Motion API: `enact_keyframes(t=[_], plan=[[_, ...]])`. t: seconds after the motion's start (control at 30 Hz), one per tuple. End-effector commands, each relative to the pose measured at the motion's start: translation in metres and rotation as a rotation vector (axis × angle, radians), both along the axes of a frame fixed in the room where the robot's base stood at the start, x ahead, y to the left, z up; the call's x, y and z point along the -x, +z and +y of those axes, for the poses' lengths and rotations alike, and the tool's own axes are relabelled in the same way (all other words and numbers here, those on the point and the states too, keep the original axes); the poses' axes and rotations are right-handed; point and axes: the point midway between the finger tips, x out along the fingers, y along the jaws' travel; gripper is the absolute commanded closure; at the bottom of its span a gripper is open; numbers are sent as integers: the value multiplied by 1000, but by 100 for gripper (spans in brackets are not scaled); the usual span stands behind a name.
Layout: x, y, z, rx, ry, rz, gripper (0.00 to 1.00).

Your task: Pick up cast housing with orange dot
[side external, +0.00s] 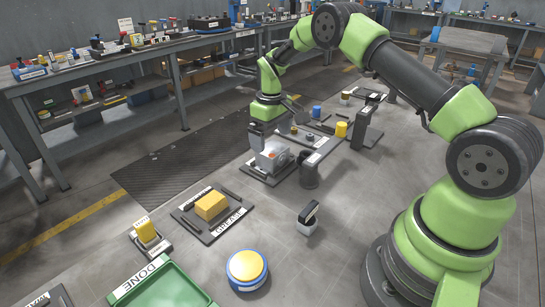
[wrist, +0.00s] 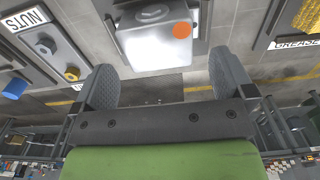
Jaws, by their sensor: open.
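The cast housing (side external: 271,157) is a light grey metal box on a dark plate in the middle of the side external view. In the wrist view the housing (wrist: 155,42) shows a round orange dot (wrist: 181,30) near its right edge, with its upper part cut off by the frame. My gripper (wrist: 162,82) is open and empty, its two dark fingers spread wider than the housing's near end. In the side external view my gripper (side external: 257,133) is beside and just above the housing. I cannot tell whether a finger touches it.
A plate labelled GREASE (side external: 229,222) with a yellow block lies left of the housing. A plate labelled NUTS (wrist: 32,20) with small parts is on its other side. A yellow-topped button (side external: 246,268), a green DONE tray (side external: 165,290) and a dark post (side external: 309,170) stand nearby.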

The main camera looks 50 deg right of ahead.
Motion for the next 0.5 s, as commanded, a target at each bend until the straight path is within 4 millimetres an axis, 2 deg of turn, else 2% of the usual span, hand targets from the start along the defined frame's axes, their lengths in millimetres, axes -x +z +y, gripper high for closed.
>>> enact_keyframes(t=[0.2, 0.3, 0.5], plan=[[2, -35, -2, -2, -2, 4, 0], [2, -44, -2, -1, -1, 1, 0], [2, -48, -2, 0, -1, -1, 0]])
